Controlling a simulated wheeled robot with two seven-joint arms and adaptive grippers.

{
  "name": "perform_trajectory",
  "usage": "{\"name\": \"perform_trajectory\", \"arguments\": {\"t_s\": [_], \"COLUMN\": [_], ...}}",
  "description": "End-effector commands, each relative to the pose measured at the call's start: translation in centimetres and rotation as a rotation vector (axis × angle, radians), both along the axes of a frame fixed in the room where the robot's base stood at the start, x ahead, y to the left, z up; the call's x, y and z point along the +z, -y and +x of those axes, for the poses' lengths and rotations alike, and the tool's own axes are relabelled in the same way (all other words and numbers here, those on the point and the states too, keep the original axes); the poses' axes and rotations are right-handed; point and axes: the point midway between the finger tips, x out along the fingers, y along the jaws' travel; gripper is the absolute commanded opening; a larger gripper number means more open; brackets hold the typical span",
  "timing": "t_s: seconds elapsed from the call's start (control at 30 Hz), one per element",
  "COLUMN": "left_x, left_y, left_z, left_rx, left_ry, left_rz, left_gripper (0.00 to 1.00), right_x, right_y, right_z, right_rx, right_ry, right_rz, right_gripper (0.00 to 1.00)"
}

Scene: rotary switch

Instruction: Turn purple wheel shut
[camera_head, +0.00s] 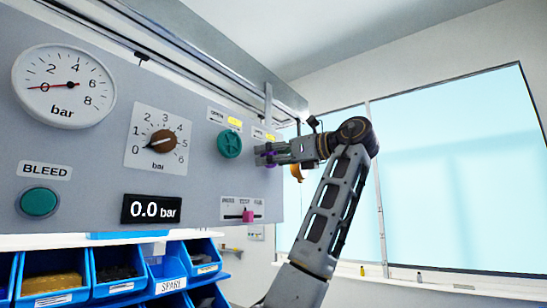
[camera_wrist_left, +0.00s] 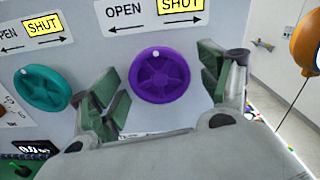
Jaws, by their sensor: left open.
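The purple wheel (camera_wrist_left: 160,75) is on the grey panel (camera_head: 60,140), with a white dot near the top of its rim. Above it a label (camera_wrist_left: 152,18) reads OPEN on the left and SHUT, in yellow, on the right. My left gripper (camera_wrist_left: 163,82) is open, with one green-padded finger on each side of the wheel. I cannot tell whether the fingers touch it. In the head view my left gripper (camera_head: 261,153) is at the panel's right end and hides most of the purple wheel. My right gripper is not in view.
A teal wheel (camera_head: 229,144) is just left of the purple one, with its own OPEN/SHUT label. Further left are a brown knob (camera_head: 162,141), a gauge (camera_head: 64,86) and a 0.0 bar display (camera_head: 151,209). Blue bins (camera_head: 120,273) stand below. An orange round thing (camera_wrist_left: 303,42) is at right.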

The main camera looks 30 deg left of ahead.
Motion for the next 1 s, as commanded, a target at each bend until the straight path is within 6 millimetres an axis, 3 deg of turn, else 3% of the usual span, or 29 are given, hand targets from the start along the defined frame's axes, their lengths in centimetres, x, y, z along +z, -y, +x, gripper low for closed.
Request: {"name": "perform_trajectory", "arguments": {"t_s": [0.43, 1.0], "left_x": [0.1, 0.1], "left_y": [1.5, 9.5], "left_z": [-0.1, -0.8], "left_rx": [-0.001, -0.002], "left_ry": [0.001, 0.001], "left_rz": [0.002, 0.002], "left_gripper": [0.78, 0.78], "right_x": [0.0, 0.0], "right_y": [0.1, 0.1], "right_z": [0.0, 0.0], "right_rx": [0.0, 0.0], "right_ry": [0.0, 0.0], "right_rz": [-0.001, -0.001], "right_gripper": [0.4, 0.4]}}
